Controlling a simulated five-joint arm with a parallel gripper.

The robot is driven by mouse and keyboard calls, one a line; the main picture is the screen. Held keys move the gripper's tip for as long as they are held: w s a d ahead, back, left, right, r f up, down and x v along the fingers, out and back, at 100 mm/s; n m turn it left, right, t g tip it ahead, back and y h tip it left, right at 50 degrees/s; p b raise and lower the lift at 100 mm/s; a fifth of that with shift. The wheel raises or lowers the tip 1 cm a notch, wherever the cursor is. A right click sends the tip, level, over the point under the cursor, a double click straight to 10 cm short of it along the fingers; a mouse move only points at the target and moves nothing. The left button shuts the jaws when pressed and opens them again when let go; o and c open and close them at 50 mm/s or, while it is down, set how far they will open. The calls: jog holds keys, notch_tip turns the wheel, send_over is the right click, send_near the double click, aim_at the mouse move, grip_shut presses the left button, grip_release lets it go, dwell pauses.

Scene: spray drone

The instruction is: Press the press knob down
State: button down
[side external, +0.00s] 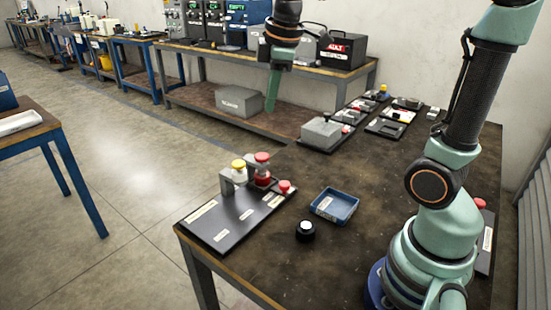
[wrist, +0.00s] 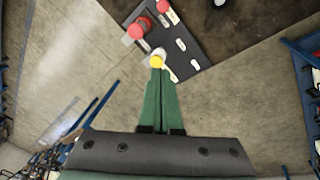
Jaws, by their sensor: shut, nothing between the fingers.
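A dark panel (side external: 222,228) at the table's left corner carries a yellow-topped knob (side external: 238,164), a large red-topped knob (side external: 262,158) and a small red knob (side external: 284,187). A black round piece with a white top (side external: 305,231) stands on the table in front of the panel. I cannot tell from labels which is the press knob. My gripper (side external: 271,106) hangs well above the panel, green fingers shut and empty, touching nothing. In the wrist view, its fingertips (wrist: 157,72) appear just below the yellow knob (wrist: 157,62); the large red knob (wrist: 141,28) is farther up.
A blue tray (side external: 334,206) sits right of the panel. A grey box (side external: 321,132) and several small parts stand at the back of the table. Another red knob (side external: 479,203) is at the right, near my base.

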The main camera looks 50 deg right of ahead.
aim_at(262, 156)
jog(key=w+d+f+n+g, duration=0.2)
jog(key=w+d+f+n, duration=0.1)
jog(key=w+d+n, duration=0.3)
jog(key=shift+w+d+f+n+g, duration=0.2)
jog(key=shift+w+d+n+g, duration=0.15)
jog(key=shift+w+n, duration=1.05)
jog(key=shift+s+f, duration=0.1)
jog(key=shift+s, duration=0.05)
notch_tip(262, 156, down, 14)
jog(key=shift+r, duration=0.1)
jog(key=shift+f, duration=1)
jog(key=shift+a, duration=0.1)
